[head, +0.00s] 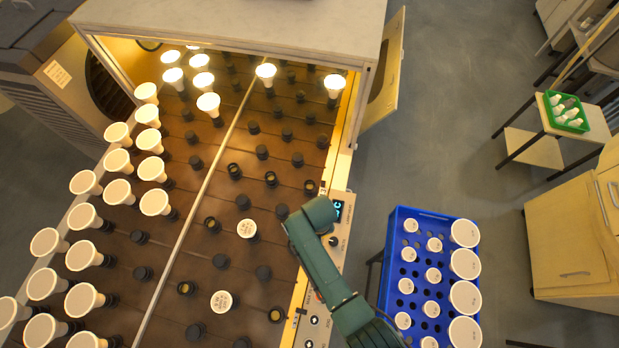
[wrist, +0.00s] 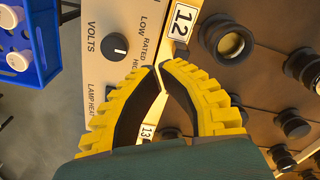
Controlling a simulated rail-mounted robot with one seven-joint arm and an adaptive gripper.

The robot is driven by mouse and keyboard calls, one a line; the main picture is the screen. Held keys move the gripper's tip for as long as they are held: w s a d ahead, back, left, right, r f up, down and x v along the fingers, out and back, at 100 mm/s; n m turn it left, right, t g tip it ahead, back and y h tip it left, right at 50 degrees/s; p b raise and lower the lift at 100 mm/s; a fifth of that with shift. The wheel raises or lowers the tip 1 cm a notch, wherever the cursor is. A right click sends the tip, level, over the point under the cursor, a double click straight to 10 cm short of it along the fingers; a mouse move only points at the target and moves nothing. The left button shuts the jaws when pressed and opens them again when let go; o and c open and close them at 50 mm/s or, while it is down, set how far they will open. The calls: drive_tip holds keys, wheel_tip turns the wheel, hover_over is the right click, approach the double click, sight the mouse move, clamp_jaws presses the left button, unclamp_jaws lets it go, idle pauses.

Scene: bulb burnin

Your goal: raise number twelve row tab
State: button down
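The number 12 label (wrist: 182,20) is a white plate with black digits on the yellow rail in the wrist view. A small dark tab (wrist: 181,52) sits just below it on the rail edge. My gripper (wrist: 159,67) has yellow ribbed fingers with dark inner pads. Its tips are together just below and left of the dark tab, and I see nothing held between them. The number 13 label (wrist: 146,132) shows partly behind the left finger. In the head view, my dark green wrist covers the fingers and this part of the rail.
The control panel (wrist: 100,40) with a knob lies left of the rail. Sockets, one with a brass ring (wrist: 230,43), lie to its right. In the head view, lit bulbs (head: 265,72) stand at the back of the rack, and a blue crate (head: 393,240) stands to the right.

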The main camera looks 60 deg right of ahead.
wheel_tip(320, 180, up, 8)
drive_tip(key=w+p, duration=0.1)
drive_tip(key=p, duration=0.6)
drive_tip(key=shift+a, duration=0.2)
idle(0.4)
drive_tip(key=shift+w, duration=0.1)
idle(0.4)
